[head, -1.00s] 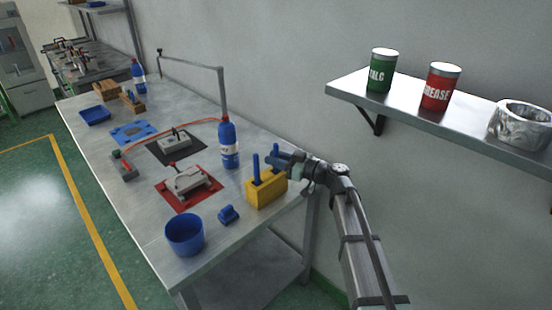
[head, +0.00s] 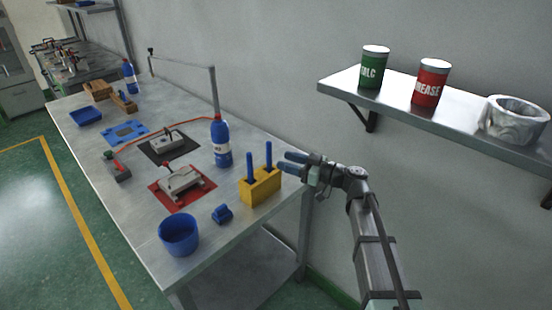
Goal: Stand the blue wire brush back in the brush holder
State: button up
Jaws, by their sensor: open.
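The yellow brush holder (head: 258,188) stands at the near right end of the bench. Two blue upright handles stand in it: one on the left (head: 250,166) and one on the right (head: 268,156). The wire bristles are hidden, so I cannot tell which handle is the wire brush. My gripper (head: 283,160) is just to the right of the right handle, with its blue fingers pointing left and spread apart. It is open and empty. The right handle appears clear of the fingers.
A blue bottle (head: 221,143), a red mat (head: 165,204) with a metal mould (head: 180,183), a small blue object (head: 221,214) and a blue cup (head: 179,236) are near the holder. A wall shelf (head: 400,108) with cans and a bowl is above right.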

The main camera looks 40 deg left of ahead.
jog(key=shift+v, duration=2.45)
jog(key=shift+f, duration=0.1)
jog(key=d+f+m+t+h, duration=0.1)
jog(key=d+f+m+h, duration=0.15)
jog(key=d+f, duration=0.6)
jog(key=w+d+f+m+t+h, duration=0.1)
jog(key=d+f+m+h, duration=0.3)
jog(key=f, duration=0.7)
jog(key=d+f+m+t+y, duration=0.1)
jog(key=d+f+m, duration=0.1)
jog(key=d+f, duration=0.65)
jog(key=s+d+f+m+h, duration=0.3)
jog(key=s+d+f, duration=0.1)
jog(key=d+f, duration=0.45)
jog(key=s+d+f+m+h, duration=0.2)
jog(key=s+d+f+m, duration=0.1)
jog(key=d+f, duration=0.55)
jog(key=s+d+f+m+g+h, duration=0.2)
jog(key=s+d+f, duration=0.3)
jog(key=s+d, duration=0.6)
jog(key=s+d+f+m+g+h, duration=0.2)
jog(key=s+d+f+m+h, duration=0.2)
jog(key=s+d, duration=0.7)
jog(key=shift+s+d+f+m+h, duration=0.35)
jog(key=shift+d+f+m, duration=0.2)
jog(key=shift+d+f, duration=0.1)
